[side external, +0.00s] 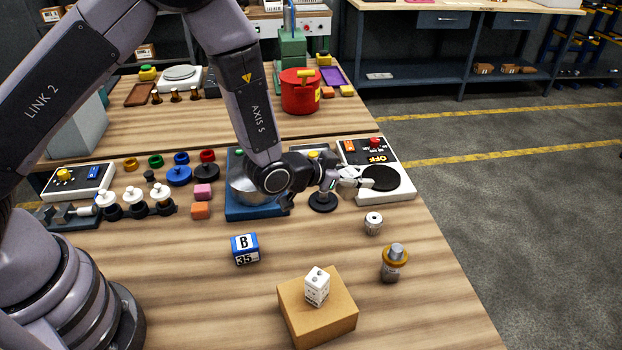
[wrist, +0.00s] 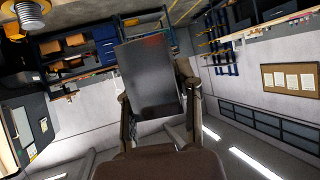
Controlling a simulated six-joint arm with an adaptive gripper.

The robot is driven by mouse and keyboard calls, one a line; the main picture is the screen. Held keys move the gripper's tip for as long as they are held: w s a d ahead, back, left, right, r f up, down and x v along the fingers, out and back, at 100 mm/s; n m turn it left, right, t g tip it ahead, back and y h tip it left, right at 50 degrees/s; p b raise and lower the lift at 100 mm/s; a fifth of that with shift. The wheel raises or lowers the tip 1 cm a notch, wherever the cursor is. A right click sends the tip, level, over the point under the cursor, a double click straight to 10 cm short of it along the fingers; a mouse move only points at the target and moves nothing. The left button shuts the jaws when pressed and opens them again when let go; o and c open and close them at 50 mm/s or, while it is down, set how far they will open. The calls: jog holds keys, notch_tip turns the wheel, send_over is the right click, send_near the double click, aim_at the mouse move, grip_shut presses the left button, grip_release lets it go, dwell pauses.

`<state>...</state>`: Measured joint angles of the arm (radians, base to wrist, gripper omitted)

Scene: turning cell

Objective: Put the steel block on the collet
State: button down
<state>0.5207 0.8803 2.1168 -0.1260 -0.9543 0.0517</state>
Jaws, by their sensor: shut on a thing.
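A dark grey steel block (wrist: 150,75) fills the middle of the wrist view, held between both fingers of my gripper (wrist: 157,95). In the side view my gripper (side external: 350,180) is above the back right of the bench, level with the control box, pointing right. The block is hard to make out there. A small silvery slotted cylinder (side external: 373,223), which looks like the collet, stands upright on the bench, in front of and below my gripper. The block is apart from it.
A brass-ringed cylinder (side external: 393,264) stands near the right edge. A white block (side external: 317,288) sits on a cardboard box (side external: 318,318) in front. A blue B block (side external: 245,249) lies left of centre. A switch box (side external: 377,180) with a black disc is behind.

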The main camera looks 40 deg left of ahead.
jog(key=w+d+f, duration=0.1)
jog(key=w+f, duration=0.1)
jog(key=w+d+f, duration=0.1)
jog(key=w+f, duration=0.1)
jog(key=w+d+f, duration=0.1)
jog(key=w+f, duration=0.1)
jog(key=shift+w+d+f, duration=0.25)
jog(key=shift+w+f, duration=0.05)
jog(key=shift+w+d+f, duration=0.1)
jog(key=shift+f, duration=0.8)
jog(key=shift+w+d+f, duration=0.1)
jog(key=shift+f, duration=0.8)
jog(key=shift+f, duration=0.1)
jog(key=c, duration=0.7)
grip_release()
jog(key=shift+f, duration=0.1)
jog(key=shift+c, duration=0.2)
